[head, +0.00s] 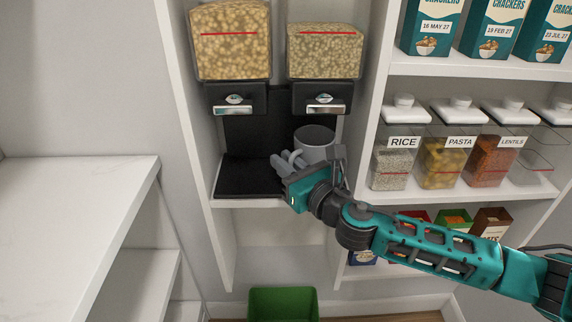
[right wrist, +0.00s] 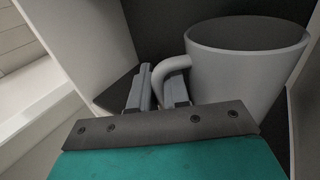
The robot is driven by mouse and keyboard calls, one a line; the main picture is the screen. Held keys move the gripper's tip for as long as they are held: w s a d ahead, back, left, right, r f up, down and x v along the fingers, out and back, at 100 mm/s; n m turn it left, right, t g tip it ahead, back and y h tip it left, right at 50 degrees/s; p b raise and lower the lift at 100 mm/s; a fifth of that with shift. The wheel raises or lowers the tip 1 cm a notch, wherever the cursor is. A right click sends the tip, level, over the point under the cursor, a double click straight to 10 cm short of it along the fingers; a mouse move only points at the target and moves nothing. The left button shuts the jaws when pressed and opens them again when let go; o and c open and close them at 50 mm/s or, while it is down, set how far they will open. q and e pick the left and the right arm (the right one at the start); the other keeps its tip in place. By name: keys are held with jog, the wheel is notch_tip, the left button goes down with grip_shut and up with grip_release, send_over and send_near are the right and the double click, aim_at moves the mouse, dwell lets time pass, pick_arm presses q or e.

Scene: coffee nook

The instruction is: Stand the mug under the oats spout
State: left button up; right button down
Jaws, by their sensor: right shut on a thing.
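The grey mug (head: 316,148) is upright below the right dispenser spout (head: 323,103), near the right wall of the niche. Its body and handle also show in the right wrist view (right wrist: 240,75). My right gripper (head: 288,162) is shut on the mug's handle, on the left side of the mug. The mug's base is hidden behind my gripper, so I cannot tell whether it touches the black mat (head: 240,178). The left dispenser spout (head: 236,99) has nothing under it. No label tells which dispenser holds oats. My left gripper is not in view.
Two clear hoppers hold coarse tan pieces (head: 230,45) and smaller pale pieces (head: 325,55). Shelves at right carry labelled jars (head: 445,160) and cracker boxes (head: 488,28). A green bin (head: 283,303) stands below. A white counter (head: 70,200) is at left.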

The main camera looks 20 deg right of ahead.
jog(key=shift+f, duration=0.1)
jog(key=c, duration=1.4)
grip_release()
jog(key=shift+c, duration=0.2)
jog(key=o, duration=0.3)
jog(key=shift+o, duration=0.2)
